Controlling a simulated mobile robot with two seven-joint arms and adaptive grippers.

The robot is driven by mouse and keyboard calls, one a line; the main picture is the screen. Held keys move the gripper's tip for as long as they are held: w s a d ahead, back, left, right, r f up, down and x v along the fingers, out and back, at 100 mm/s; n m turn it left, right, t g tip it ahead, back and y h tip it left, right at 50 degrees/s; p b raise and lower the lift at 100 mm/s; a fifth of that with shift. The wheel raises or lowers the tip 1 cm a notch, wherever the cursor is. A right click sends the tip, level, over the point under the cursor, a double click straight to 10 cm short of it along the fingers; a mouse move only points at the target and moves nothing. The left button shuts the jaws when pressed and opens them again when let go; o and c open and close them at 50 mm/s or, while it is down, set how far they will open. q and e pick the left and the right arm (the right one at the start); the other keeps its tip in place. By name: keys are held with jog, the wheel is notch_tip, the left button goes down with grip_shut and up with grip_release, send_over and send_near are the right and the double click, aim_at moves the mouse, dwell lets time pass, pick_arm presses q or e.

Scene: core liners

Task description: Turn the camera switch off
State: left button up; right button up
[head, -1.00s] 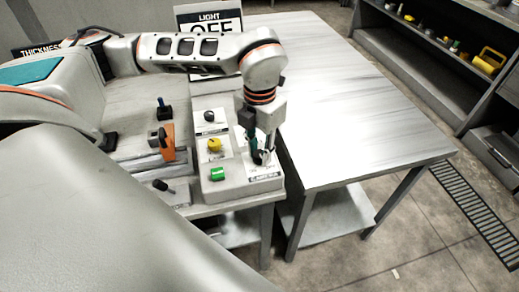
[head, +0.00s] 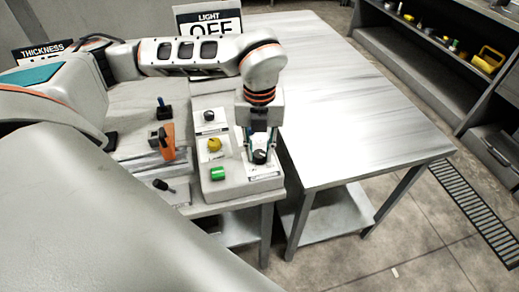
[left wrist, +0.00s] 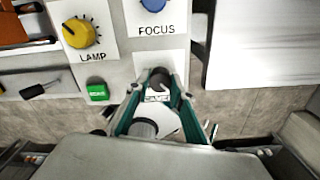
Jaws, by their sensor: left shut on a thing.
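The camera switch is a small dark knob (head: 260,157) at the front right corner of the grey control panel (head: 234,192). My left gripper (head: 260,150) points down over it, with its teal-edged fingers on either side of the knob and shut on it. In the left wrist view the dark knob (left wrist: 158,76) sits between the fingers of the left gripper (left wrist: 160,92). The fingers partly cover the knob and its label, so I cannot read which way the switch is set. My right gripper is not in view.
The panel also bears a yellow lamp knob (head: 214,144), a green button (head: 218,174) and a dark-looking knob (head: 209,115). An orange-handled part (head: 168,141) stands to the left. A LIGHT OFF sign (head: 208,20) is behind. The metal table (head: 350,95) at right is clear.

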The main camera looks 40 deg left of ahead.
aim_at(259, 153)
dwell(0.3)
pick_arm(q)
jog(key=o, duration=1.1)
jog(key=shift+r, duration=0.1)
notch_tip(259, 153, up, 12)
dwell(0.5)
